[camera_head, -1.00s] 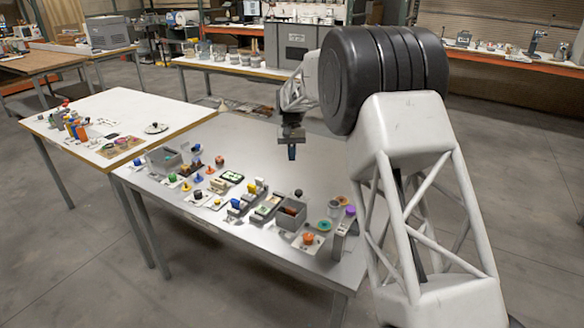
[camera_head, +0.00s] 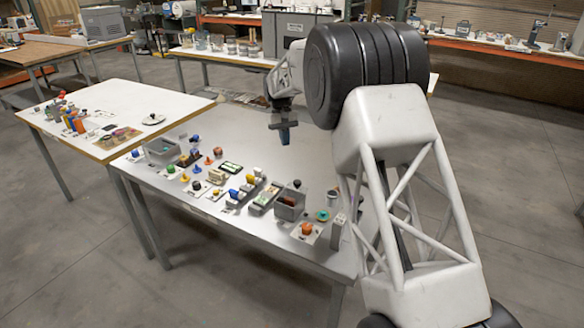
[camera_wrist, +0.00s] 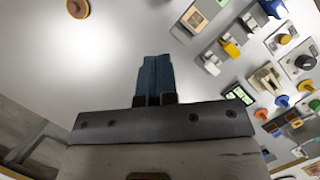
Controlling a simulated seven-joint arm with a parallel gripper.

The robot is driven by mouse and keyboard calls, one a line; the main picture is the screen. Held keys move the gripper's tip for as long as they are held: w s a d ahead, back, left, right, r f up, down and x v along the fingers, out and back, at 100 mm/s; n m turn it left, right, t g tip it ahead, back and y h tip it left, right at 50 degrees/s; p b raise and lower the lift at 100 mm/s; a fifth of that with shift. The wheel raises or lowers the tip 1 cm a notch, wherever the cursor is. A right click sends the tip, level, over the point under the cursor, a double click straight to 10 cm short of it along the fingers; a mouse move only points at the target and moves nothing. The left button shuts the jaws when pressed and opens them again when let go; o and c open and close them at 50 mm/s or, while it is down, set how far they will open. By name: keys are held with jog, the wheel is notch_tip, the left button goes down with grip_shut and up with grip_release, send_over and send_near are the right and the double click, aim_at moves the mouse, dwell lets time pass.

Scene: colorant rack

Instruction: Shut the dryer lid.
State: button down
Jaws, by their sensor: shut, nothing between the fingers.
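I cannot tell which object is the dryer or its lid. My gripper (camera_head: 285,138) is shut and empty, pointing down above the far part of the metal table (camera_head: 238,128), apart from the objects on it. Its blue fingers are together in the wrist view (camera_wrist: 155,65). A small grey open-topped box (camera_head: 290,207) stands near the table's right end, and another grey box (camera_head: 162,152) stands at its left end. My arm hides part of the table's right end.
Several small coloured parts, such as an orange knob (camera_head: 306,229) and a yellow-and-blue fixture (camera_head: 246,186), line the near side of the metal table. A white-topped table (camera_head: 110,97) stands to the left. The table surface around my gripper is clear.

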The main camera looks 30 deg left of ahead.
jog(key=shift+a+n, duration=0.5)
jog(key=shift+n, duration=0.2)
jog(key=shift+f, duration=0.15)
send_near(290, 190)
jog(key=w+a+f, duration=0.2)
jog(key=w+f, duration=0.2)
jog(key=shift+s+d+f, duration=0.15)
jog(key=shift+s+d, duration=0.4)
jog(key=shift+d, duration=0.3)
jog(key=shift+s+d+f, duration=0.15)
jog(key=shift+s+d, duration=0.4)
jog(key=shift+d, duration=0.35)
jog(key=shift+s, duration=0.15)
jog(key=shift+s, duration=1.55)
